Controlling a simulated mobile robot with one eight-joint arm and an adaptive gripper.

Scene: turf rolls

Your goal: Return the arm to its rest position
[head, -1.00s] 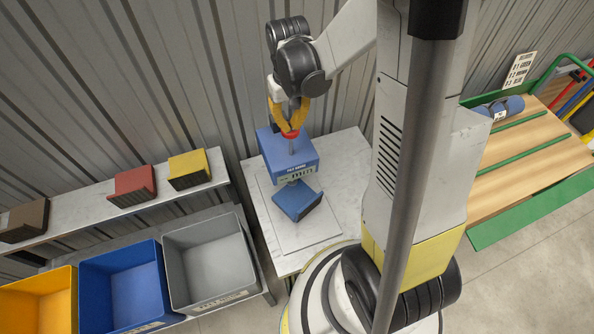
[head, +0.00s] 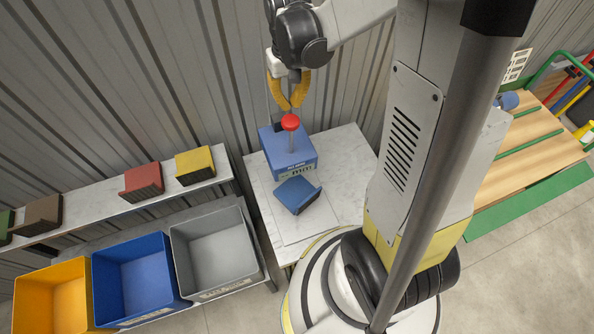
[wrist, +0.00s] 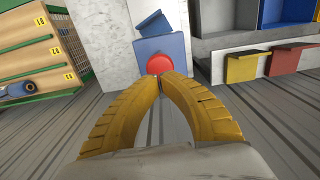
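My gripper (head: 292,104) has yellow fingers and hangs above a red knob (head: 290,122) on a thin upright stem. The stem stands on a blue box (head: 290,160) with lettering on its front. The fingertips are apart from the knob and hold nothing. In the wrist view, the fingers (wrist: 161,78) come together at their tips, with the red knob (wrist: 160,64) just beyond them. My arm reaches out from the column toward the wall.
A blue wedge-shaped block (head: 298,194) sits before the box on the white table (head: 345,165). At left are a shelf with coloured blocks, such as a yellow one (head: 195,165), and yellow, blue and grey bins (head: 215,255). A wooden rack (head: 535,145) stands at right. A corrugated wall is behind.

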